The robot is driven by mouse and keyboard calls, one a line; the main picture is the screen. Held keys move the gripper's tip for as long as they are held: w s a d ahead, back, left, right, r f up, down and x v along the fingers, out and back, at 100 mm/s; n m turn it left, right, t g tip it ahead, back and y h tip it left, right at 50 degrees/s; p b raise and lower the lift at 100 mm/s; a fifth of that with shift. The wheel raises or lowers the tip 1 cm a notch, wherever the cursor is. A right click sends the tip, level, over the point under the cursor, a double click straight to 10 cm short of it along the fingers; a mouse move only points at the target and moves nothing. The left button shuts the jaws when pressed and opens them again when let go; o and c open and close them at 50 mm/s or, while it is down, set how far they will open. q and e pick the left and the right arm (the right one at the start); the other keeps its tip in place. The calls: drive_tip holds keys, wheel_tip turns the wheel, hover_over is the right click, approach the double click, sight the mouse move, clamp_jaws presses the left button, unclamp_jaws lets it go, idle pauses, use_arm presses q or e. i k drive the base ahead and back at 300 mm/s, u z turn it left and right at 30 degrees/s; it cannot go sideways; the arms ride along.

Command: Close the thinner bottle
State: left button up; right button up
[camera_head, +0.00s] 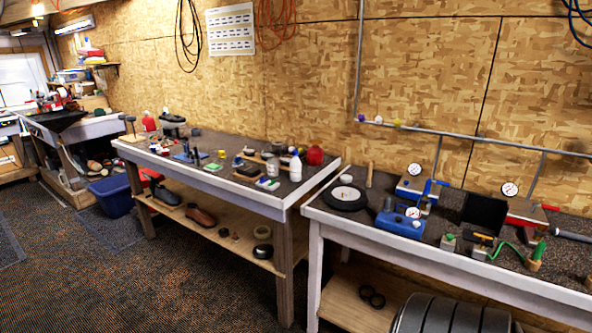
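A white bottle (295,168) stands upright near the right end of the left workbench (228,189). A smaller white and red container (272,168) stands just left of it. I cannot tell which of these is the thinner bottle, and caps are too small to make out. Neither of my grippers is in view.
A round red object (314,155) sits behind the white bottle. The right workbench (335,218) holds a black wheel (345,196), a blue tool (401,222) and gauges. A tire (450,315) is at the bottom right. Dark carpet (150,275) lies open in front of the left bench.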

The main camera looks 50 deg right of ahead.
sight(295, 168)
drive_tip(key=u, duration=0.05)
drive_tip(key=i, duration=3.5)
drive_tip(key=z, duration=3.35)
drive_tip(key=k, duration=0.4)
drive_tip(key=z, duration=0.15)
